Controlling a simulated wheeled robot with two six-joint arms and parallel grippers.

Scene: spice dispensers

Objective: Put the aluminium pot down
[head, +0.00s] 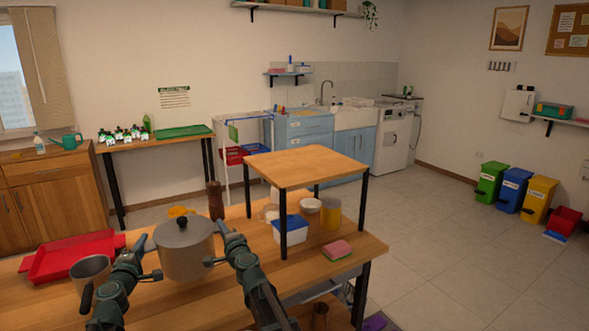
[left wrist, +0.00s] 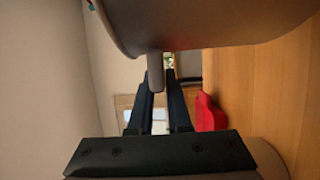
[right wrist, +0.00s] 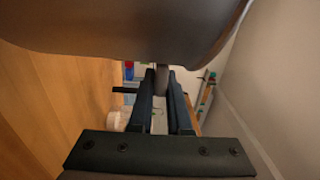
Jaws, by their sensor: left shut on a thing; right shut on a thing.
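The aluminium pot (head: 186,250), grey with a lid and a dark knob, is held upright between my two grippers over the wooden table (head: 350,252). I cannot tell from the head view whether its base touches the table. My left gripper (head: 152,275) is shut on the pot's left handle. That handle (left wrist: 155,72) sits between the fingers in the left wrist view. My right gripper (head: 212,262) is shut on the other handle, and this handle (right wrist: 162,80) shows between the fingers in the right wrist view. The pot body fills the top of both wrist views.
A red tray (head: 75,258) and a grey mug (head: 90,270) are to the left. A brown pepper mill (head: 215,200) and a yellow item (head: 181,211) stand behind the pot. A raised wooden shelf (head: 306,167) with a blue-and-white tub (head: 291,238) is to the right. A pink sponge (head: 338,249) lies near the front.

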